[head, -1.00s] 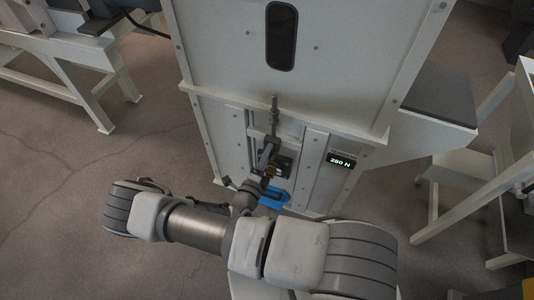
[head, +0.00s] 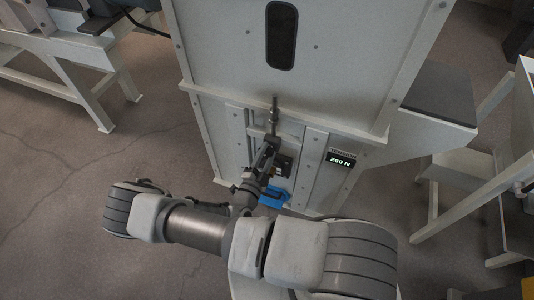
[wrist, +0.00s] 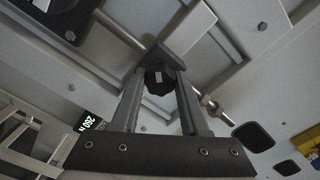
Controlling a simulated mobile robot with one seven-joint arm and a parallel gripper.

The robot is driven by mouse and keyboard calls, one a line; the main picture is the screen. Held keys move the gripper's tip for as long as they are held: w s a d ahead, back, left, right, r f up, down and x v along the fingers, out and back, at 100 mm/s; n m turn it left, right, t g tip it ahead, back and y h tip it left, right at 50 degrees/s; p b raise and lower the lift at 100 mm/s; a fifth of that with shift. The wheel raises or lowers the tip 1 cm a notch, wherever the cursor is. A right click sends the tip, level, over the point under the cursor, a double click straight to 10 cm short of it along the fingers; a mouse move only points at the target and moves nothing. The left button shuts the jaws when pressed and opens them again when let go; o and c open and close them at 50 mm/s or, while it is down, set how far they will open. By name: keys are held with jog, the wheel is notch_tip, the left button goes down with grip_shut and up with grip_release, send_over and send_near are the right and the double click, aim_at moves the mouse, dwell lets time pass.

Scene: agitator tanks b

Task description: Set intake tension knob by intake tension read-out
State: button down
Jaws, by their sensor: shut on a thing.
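The intake tension knob (wrist: 158,82) is a dark faceted knob with a pale mark. It sits between the two fingers of my gripper (wrist: 160,75) in the wrist view, and the fingers are shut on it. In the head view my gripper (head: 268,152) is at the front of the white machine, and my own wrist hides the knob there. The intake tension read-out (head: 340,161) is a small black display right of the gripper, with lit digits that look like 260 N. It also shows in the wrist view (wrist: 90,122), tilted and partly cut by dark parts.
The white machine cabinet (head: 335,60) stands ahead, with a vertical threaded rod (head: 274,108) just above the gripper. A blue part (head: 274,198) lies low beneath it. White frames (head: 75,70) stand left and right. Bare floor shows at left.

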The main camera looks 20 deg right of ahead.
dwell(0.3)
jog(key=shift+c, duration=2.1)
grip_release()
jog(key=shift+s, duration=0.1)
